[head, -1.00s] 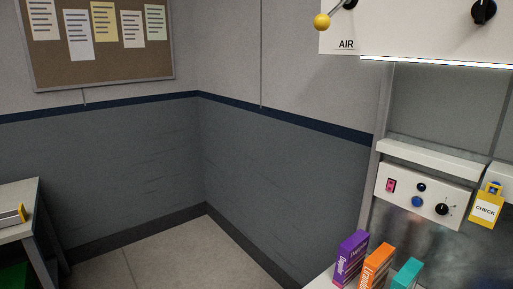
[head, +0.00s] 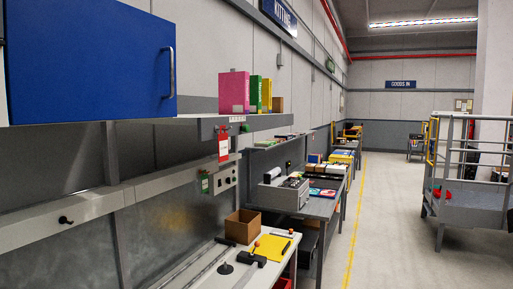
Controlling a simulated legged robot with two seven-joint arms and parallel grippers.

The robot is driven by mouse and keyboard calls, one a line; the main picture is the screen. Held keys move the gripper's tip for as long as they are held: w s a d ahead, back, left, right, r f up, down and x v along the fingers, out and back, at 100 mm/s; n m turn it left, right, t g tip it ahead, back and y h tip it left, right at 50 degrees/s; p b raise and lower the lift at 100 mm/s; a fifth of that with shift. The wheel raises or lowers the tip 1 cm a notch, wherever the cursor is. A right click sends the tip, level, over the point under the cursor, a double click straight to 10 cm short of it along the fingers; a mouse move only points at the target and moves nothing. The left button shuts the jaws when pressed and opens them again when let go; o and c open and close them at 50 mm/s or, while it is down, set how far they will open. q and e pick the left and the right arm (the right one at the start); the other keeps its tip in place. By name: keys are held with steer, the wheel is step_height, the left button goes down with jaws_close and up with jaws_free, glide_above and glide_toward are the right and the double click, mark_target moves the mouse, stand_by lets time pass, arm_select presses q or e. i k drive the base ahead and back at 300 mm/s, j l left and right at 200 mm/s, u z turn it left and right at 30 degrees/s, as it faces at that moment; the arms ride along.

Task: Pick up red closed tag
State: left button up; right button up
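A red tag (head: 223,146) hangs below the shelf edge on the left side, above the workbench, in the head view. Its lettering is too small to read. Neither of my grippers is in view.
A workbench (head: 208,252) with a cardboard box (head: 243,225) and small tools runs along the left wall. A blue cabinet (head: 88,58) hangs above. More benches continue beyond. The floor right of the yellow line (head: 354,225) is clear up to a railed trolley (head: 470,200).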

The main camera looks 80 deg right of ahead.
mark_target(223, 138)
steer(key=z, duration=2.55)
steer(key=i+l+u, duration=0.1)
steer(key=i+l, duration=0.75)
steer(key=l, duration=0.15)
steer(key=u, duration=0.05)
